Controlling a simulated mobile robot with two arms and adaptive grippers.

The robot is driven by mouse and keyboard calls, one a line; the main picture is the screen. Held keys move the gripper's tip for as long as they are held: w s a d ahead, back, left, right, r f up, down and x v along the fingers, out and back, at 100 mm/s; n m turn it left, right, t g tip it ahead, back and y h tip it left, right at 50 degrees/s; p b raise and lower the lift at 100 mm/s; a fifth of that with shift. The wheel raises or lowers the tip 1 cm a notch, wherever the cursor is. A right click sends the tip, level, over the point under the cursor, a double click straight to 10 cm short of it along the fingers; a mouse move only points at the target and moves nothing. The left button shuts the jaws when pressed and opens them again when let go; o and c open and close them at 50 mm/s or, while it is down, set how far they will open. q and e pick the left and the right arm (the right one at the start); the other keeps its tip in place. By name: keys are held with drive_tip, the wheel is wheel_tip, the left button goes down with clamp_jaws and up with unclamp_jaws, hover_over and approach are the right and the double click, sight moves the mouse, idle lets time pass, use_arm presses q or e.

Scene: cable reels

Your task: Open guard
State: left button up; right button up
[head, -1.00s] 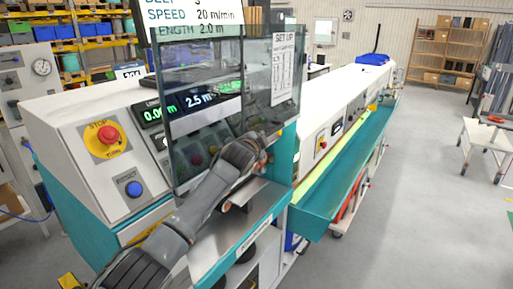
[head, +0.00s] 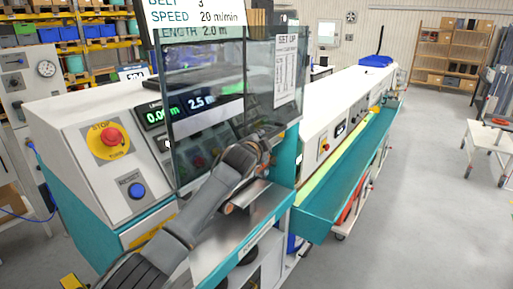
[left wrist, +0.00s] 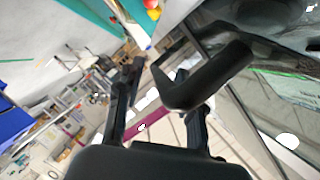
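The guard (head: 203,125) is a clear, dark-tinted panel hood on the front of the white and teal machine. It hangs down over the displays and the front opening, and looks closed. My left arm reaches in from the lower left, and my left gripper (head: 262,147) is at the guard's lower front edge, its fingers mostly hidden by the wrist. In the left wrist view my left gripper (left wrist: 158,80) has its two fingers apart. A bent black bar (left wrist: 212,78), possibly the guard's handle, overlaps the right finger; I cannot tell whether they touch. My right gripper is not in view.
A red stop button (head: 112,137) and a blue button (head: 136,190) sit on the machine's left panel. A teal trough (head: 345,175) runs back to the right. Open grey floor (head: 430,200) lies right of it. A white table (head: 490,140) stands at far right.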

use_arm(q)
drive_tip(key=v, duration=1.1)
drive_tip(key=shift+s, duration=0.1)
